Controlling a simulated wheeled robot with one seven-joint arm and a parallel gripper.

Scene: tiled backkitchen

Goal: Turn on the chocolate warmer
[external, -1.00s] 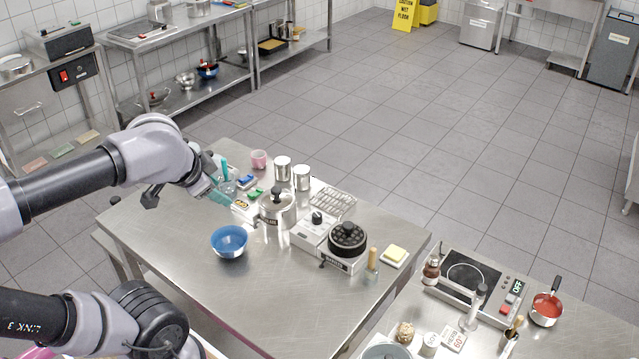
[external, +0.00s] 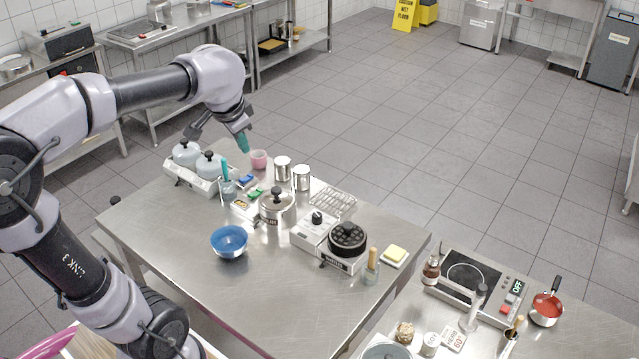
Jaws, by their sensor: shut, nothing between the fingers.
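A white unit with two lidded pots (external: 207,184) stands at the far left corner of the steel table; it looks like the chocolate warmer. Its switch or dial is too small to make out.
Near the unit stand a pink cup (external: 259,159), two metal cans (external: 301,178), a lidded pot (external: 277,207) and a blue bowl (external: 229,241). A waffle maker (external: 345,245) is to the right. The table's front left is clear.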

